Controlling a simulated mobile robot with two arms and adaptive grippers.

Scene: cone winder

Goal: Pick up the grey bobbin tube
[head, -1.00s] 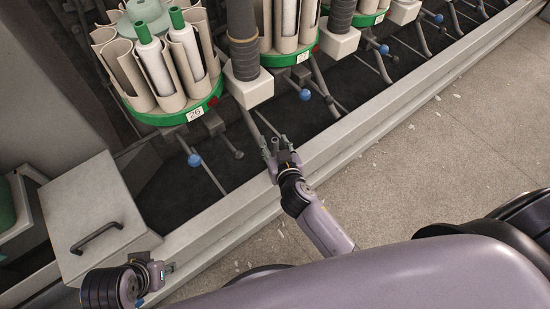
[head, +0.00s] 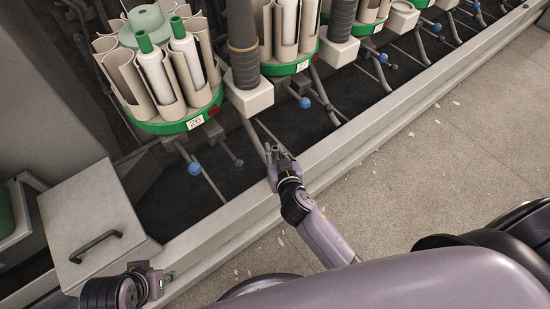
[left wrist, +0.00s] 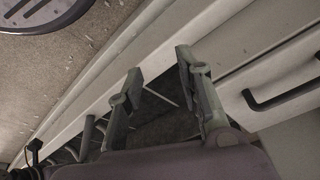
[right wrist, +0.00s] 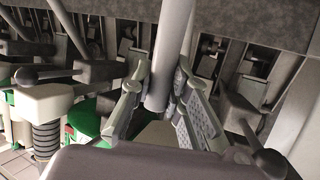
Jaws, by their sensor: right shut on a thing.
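My right gripper (head: 279,154) is over the front rail of the winder. In the right wrist view its fingers (right wrist: 161,95) are shut on a plain grey bobbin tube (right wrist: 172,50). The tube runs from between the fingers to the top edge of that view, so its far end is cut off. In the head view the tube is too small to make out clearly at the fingertips. My left gripper (left wrist: 158,82) is open and empty, its fingers well apart, near the grey box with a handle.
Green round magazines with beige pockets (head: 165,85) and white bobbins (head: 153,68) stand behind the rail. Levers with blue knobs (head: 194,168) stick out nearby. A grey box (head: 95,220) is at the left.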

